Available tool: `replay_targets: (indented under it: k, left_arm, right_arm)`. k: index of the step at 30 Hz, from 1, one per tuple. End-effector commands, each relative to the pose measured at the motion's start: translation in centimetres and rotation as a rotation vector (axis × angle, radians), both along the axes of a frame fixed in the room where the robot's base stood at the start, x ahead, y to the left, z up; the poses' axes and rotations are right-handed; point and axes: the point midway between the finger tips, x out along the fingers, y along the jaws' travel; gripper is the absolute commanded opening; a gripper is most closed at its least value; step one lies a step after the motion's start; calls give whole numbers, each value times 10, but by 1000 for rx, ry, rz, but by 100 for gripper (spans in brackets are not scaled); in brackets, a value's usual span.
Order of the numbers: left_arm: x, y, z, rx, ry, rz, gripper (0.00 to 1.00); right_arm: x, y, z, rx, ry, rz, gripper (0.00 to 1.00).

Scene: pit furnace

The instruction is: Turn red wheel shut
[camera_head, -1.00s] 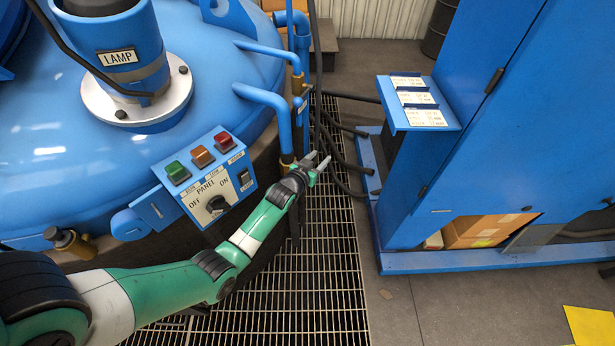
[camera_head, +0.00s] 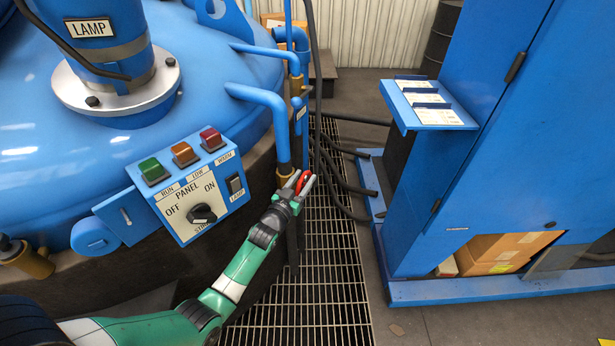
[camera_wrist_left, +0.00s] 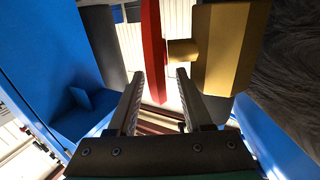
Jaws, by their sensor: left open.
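The red wheel (camera_head: 303,182) sits on the pipework at the side of the blue vessel. In the left wrist view the wheel (camera_wrist_left: 153,50) shows edge-on, with a brass valve body (camera_wrist_left: 222,48) to its right. My left gripper (camera_head: 302,180) is at the wheel in the head view. In the wrist view its two open fingers (camera_wrist_left: 160,85) are spread, with the wheel's lower edge between their tips. I cannot tell whether a finger touches it. My right gripper is not in view.
A panel (camera_head: 195,195) with coloured lamps and a knob is on the vessel, left of my left arm. Blue pipes (camera_head: 262,98) rise beside the valve. Dark hoses (camera_head: 345,175) run to the right. A blue cabinet (camera_head: 490,150) stands right, beyond the floor grating (camera_head: 335,270).

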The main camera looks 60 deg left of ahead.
Motion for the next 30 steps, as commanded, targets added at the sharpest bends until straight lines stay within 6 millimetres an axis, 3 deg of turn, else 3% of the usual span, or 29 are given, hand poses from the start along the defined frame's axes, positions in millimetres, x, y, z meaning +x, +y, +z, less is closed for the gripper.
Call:
replay_targets:
  k: [6,14,15,23,30]
  left_arm:
    - [23,17,-2,0,0,0,50]
    - [25,19,0,-1,1,0,50]
    - [25,19,0,-1,1,0,48]
    - [25,18,0,-1,1,0,1]
    - [25,18,0,-1,1,0,0]
  right_arm:
    - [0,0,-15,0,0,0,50]
    - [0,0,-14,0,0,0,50]
    - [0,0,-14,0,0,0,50]
    - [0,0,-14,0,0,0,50]
    - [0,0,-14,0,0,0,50]
